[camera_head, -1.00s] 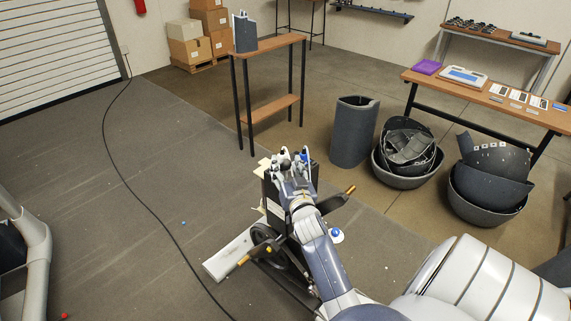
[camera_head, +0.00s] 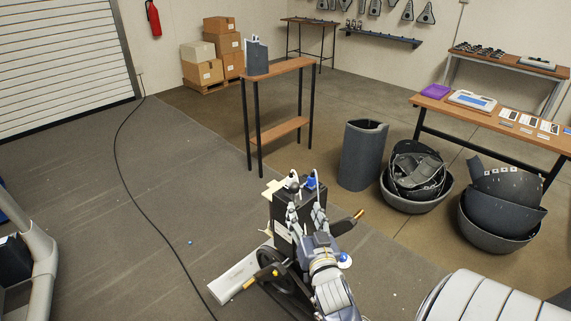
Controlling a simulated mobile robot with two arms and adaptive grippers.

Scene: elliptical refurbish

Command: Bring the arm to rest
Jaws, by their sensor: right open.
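My right arm comes in from the bottom of the head view. Its gripper (camera_head: 306,212) is open, its two grey fingers apart and pointing away from me. The fingers overlap a dark upright box (camera_head: 284,217) that has white and blue-topped small parts on it. I cannot tell whether they touch it. Nothing shows held between the fingers. The lower part of the box is hidden behind my arm. My left gripper is not in view.
A black wheel (camera_head: 273,281) and a white slab (camera_head: 237,276) lie by the box. A tall wooden stand (camera_head: 285,66) is behind. Grey bins (camera_head: 362,155) and a workbench (camera_head: 493,112) are at right. A black cable (camera_head: 121,170) crosses the open floor at left.

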